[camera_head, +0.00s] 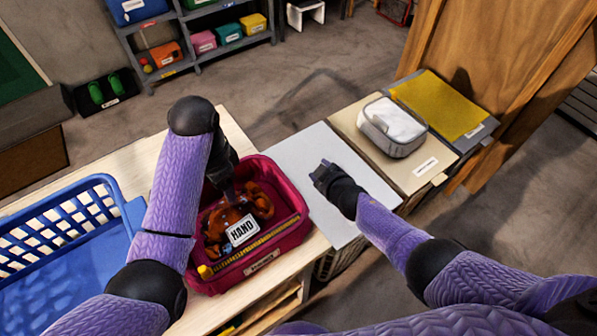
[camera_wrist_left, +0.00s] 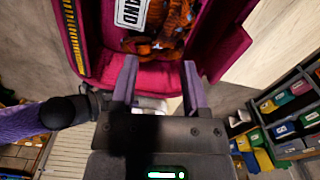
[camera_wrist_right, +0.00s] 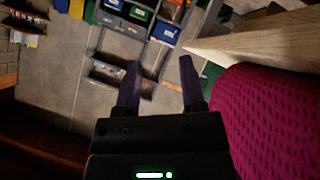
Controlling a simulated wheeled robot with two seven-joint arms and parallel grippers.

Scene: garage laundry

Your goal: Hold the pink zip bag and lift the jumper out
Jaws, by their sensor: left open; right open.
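The pink zip bag (camera_head: 290,232) stands open on the wooden bench. An orange-brown patterned jumper (camera_head: 262,203) lies inside, partly covered by a white "HAND" label (camera_head: 242,230). My left gripper (camera_head: 226,186) is open at the bag's far-left end. In the left wrist view its fingers (camera_wrist_left: 160,68) overlap the pink rim (camera_wrist_left: 160,76); I cannot tell whether they touch it. My right gripper (camera_head: 323,174) is open and empty, right of the bag over a pale panel. The right wrist view shows its fingers (camera_wrist_right: 160,68) apart from the bag's mesh side (camera_wrist_right: 268,115).
A blue basket (camera_head: 70,265) stands left of the bag. A grey-white pouch (camera_head: 392,126) sits on a beige panel at the right, near a yellow cloth (camera_head: 440,103). Shelves with coloured bins (camera_head: 228,34) stand at the back. The pale panel (camera_head: 305,165) is mostly clear.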

